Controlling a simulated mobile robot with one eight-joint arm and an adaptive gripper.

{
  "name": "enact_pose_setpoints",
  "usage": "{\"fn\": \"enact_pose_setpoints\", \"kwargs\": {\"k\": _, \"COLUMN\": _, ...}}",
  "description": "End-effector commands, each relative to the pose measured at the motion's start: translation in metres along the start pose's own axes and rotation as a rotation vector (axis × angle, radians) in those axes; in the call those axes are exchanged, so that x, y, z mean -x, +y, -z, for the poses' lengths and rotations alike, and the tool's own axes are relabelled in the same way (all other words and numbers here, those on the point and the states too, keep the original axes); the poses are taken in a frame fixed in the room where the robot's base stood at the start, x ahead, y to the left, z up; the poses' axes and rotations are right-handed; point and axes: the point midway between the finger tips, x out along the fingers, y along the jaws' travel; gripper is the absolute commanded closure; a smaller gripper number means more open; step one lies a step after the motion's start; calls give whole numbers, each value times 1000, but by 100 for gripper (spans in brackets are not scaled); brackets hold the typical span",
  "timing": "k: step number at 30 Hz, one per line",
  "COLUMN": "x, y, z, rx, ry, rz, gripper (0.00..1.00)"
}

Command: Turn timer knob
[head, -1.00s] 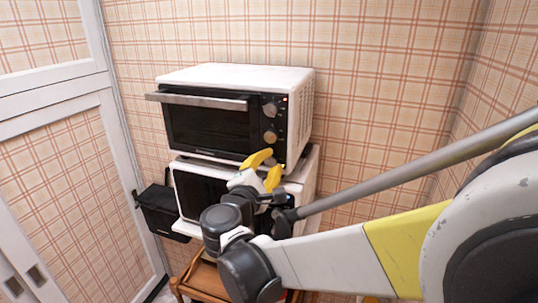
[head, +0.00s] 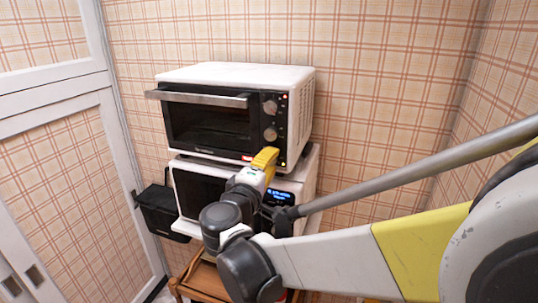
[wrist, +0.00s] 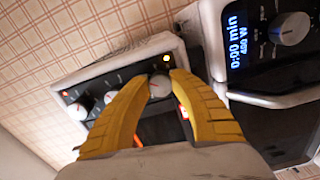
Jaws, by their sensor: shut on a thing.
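A white toaster oven (head: 308,110) with a dark front stands on a white microwave (head: 308,175). Its right-hand panel carries a column of round silver knobs, two of them showing above my gripper (head: 265,158). In the wrist view my yellow fingers (wrist: 160,88) are shut on the end knob (wrist: 159,86), one fingertip on each side of it. This is the lowest knob, which I take as the timer knob; my gripper hides it in the head view. A small yellow-green light (wrist: 166,58) glows beside it.
The microwave's lit display (head: 280,197) reads 0:00 min in the wrist view, close to my gripper. A black box (head: 160,210) hangs at the left. A wooden stand (head: 195,280) is below, and a wall is at the right.

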Motion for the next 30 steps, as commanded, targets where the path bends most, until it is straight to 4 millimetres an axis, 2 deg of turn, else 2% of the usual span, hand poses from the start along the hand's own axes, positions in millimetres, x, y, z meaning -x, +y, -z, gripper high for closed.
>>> {"fn": "enact_pose_setpoints", "kwargs": {"k": 19, "x": 0, "y": 0, "z": 0, "rx": -59, "ry": -1, "rz": 0, "gripper": 100}}
{"fn": "enact_pose_setpoints", "kwargs": {"k": 20, "x": 0, "y": 0, "z": 0, "rx": -59, "ry": -1, "rz": 0, "gripper": 71}}
{"fn": "enact_pose_setpoints", "kwargs": {"k": 22, "x": 0, "y": 0, "z": 0, "rx": -59, "ry": -1, "rz": 0, "gripper": 50}}
{"fn": "enact_pose_setpoints", "kwargs": {"k": 30, "x": 0, "y": 0, "z": 0, "rx": -59, "ry": 0, "rz": 0, "gripper": 50}}
